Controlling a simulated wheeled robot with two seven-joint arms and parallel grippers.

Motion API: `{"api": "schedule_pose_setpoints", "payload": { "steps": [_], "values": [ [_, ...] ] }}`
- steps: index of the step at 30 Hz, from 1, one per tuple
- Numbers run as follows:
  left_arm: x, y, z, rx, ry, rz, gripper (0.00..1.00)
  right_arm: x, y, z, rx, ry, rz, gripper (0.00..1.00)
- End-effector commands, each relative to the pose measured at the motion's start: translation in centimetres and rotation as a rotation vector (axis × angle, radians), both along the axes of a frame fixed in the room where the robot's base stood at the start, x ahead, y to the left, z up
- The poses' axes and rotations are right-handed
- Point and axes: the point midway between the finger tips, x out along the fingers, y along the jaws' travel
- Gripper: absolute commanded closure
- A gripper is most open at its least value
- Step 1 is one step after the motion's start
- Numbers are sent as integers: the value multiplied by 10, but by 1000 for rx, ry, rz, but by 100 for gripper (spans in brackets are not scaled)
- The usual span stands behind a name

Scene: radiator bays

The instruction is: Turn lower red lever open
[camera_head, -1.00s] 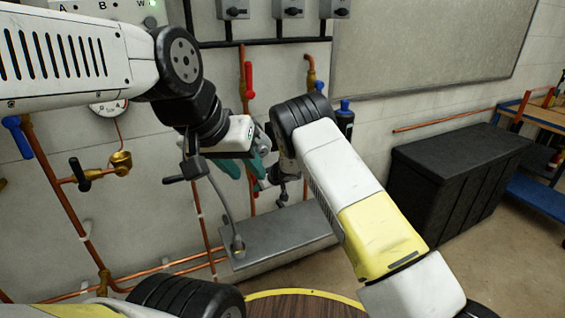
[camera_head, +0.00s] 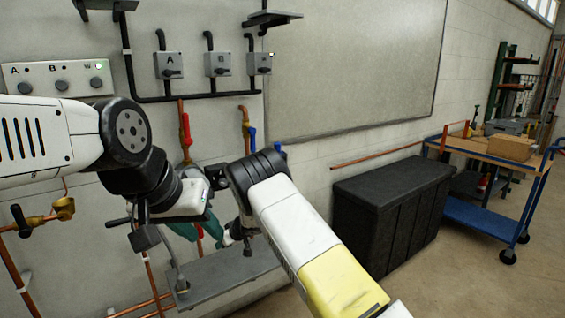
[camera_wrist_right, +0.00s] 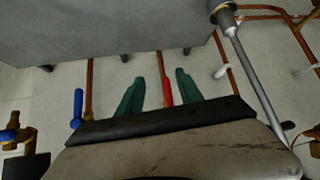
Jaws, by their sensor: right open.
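In the right wrist view a red lever (camera_wrist_right: 167,91) shows between the two green fingers of my right gripper (camera_wrist_right: 159,76). The fingers are apart; whether they touch the lever I cannot tell. In the head view my right gripper is mostly hidden behind its own wrist. An upper red lever (camera_head: 186,131) stands upright on a copper pipe on the wall, above both grippers. The lower part of the wall behind the grippers is largely covered.
A blue lever (camera_wrist_right: 78,107) hangs left of the red one in the right wrist view. A grey shelf (camera_head: 225,274) lies below the grippers. A black chest (camera_head: 390,210) and a blue trolley (camera_head: 480,217) stand at the right. The floor between is clear.

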Motion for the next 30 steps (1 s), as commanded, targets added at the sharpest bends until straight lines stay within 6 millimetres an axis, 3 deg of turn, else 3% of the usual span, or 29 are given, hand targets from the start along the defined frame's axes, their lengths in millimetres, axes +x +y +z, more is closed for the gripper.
{"api": "schedule_pose_setpoints", "payload": {
  "steps": [11,17,23,26,30],
  "values": [
    [0,0,0,0,0,0,64,0,-17,55,70,36,-35,57],
    [0,0,0,0,0,0,64,-7,-35,103,129,76,-62,57],
    [0,0,0,0,0,0,64,-28,-65,172,207,132,-96,57],
    [0,0,0,0,0,0,64,-50,-89,218,253,174,-116,57],
    [0,0,0,0,0,0,64,-95,-127,278,298,238,-143,57]
  ]
}}
